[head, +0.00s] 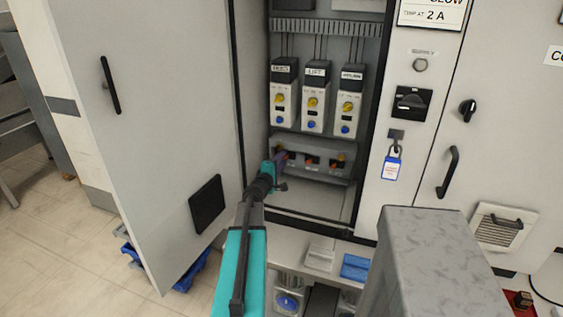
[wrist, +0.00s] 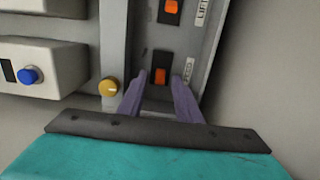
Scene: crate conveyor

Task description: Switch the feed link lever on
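The feed link lever (wrist: 160,76) is an orange tab in a black slot beside a label that reads FEED, partly covered by a finger. In the wrist view its orange part sits toward the lower end of the slot, close to my fingers. My gripper (wrist: 161,78) is open, with one purple finger on each side of the lever; whether either touches it I cannot tell. In the head view my gripper (head: 282,157) is at the left end of the link panel (head: 325,173), low in the open cabinet. The LIFT lever (wrist: 172,7) is the neighbouring one.
A yellow knob (wrist: 108,87) is close to the left finger. Drive units (head: 313,105) with yellow and blue knobs stand above the panel. The open cabinet door (head: 150,130) is left of my arm. A blue padlock tag (head: 392,168) hangs at the right.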

